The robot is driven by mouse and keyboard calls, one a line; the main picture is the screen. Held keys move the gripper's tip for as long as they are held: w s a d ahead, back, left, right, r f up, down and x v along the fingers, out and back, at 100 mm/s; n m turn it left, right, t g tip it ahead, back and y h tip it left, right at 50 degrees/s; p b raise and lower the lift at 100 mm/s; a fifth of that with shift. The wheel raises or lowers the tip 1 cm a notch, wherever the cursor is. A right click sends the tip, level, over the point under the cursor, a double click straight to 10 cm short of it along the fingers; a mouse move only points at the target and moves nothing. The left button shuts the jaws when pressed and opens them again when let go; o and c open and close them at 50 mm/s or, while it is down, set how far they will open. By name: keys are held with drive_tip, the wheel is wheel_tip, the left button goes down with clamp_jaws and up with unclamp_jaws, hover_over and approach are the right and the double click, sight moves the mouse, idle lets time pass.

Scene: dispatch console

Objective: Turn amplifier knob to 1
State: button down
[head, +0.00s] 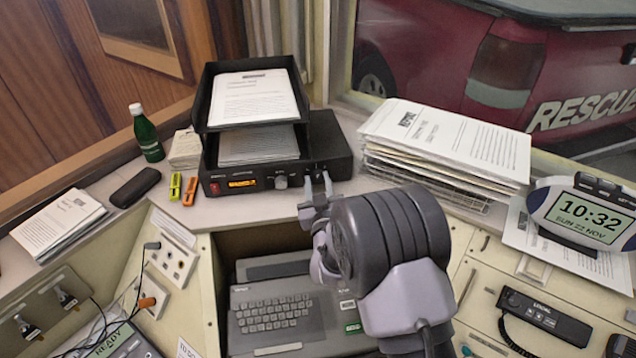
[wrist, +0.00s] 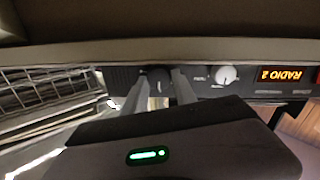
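The amplifier (head: 335,150) is a black box on the desk under a paper tray, its front facing me. Its front has a lit orange display (head: 242,183), reading RADIO 2 upside down in the wrist view (wrist: 287,74). A silver knob (head: 281,181) is right of the display; it also shows in the wrist view (wrist: 226,76). My gripper (head: 317,184) is at the right part of the front, fingers apart. In the wrist view, a dark knob (wrist: 159,80) lies between the fingertips (wrist: 161,75). I cannot tell whether they touch it. Its pointer and scale are unreadable.
A paper tray (head: 205,100) sits on the amplifier. A stack of papers (head: 440,145) is close on the right. Orange and green markers (head: 190,190) and a green bottle (head: 147,135) are left. A keyboard device (head: 275,315) sits in the recess below. A clock (head: 585,215) stands far right.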

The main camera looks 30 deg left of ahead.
drive_tip(key=shift+f+n+b, duration=0.15)
drive_tip(key=shift+n+b, duration=0.15)
drive_tip(key=shift+b, duration=0.35)
drive_tip(key=shift+f+n+b, duration=0.15)
drive_tip(key=shift+n+b, duration=0.45)
drive_tip(key=shift+b, duration=0.45)
drive_tip(key=n+b, duration=0.3)
drive_tip(key=b, duration=0.1)
drive_tip(key=shift+b, duration=0.35)
drive_tip(key=n+b, duration=0.4)
drive_tip(key=n, duration=0.1)
drive_tip(key=shift+y, duration=0.4)
drive_tip(key=shift+r+b, duration=0.2)
drive_tip(key=shift+b, duration=0.1)
drive_tip(key=c, duration=1)
unclamp_jaws()
drive_tip(key=shift+f, duration=0.1)
